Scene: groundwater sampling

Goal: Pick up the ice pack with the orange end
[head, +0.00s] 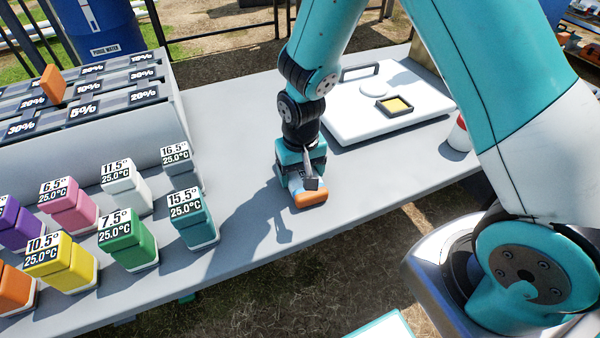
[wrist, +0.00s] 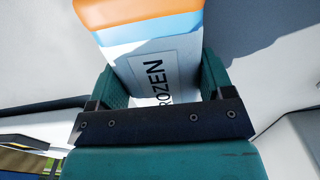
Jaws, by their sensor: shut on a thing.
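The ice pack (wrist: 150,65) is pale blue-white with an orange end and dark lettering that reads in part "OZEN". It lies between the two teal fingers of my gripper (wrist: 160,90) in the wrist view, and the fingers are shut on it. In the head view the orange end of the ice pack (head: 311,198) shows just below my gripper (head: 300,172), near the table's front edge. Most of the pack's body is hidden there by the gripper. I cannot tell whether the pack touches the table.
Several coloured labelled blocks, including a teal one (head: 190,215), stand at left. A sloped rack (head: 100,140) with percentage labels and an orange block (head: 52,84) is behind them. A white board (head: 350,125) with a yellow square lies behind my gripper. The table (head: 225,125) between is clear.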

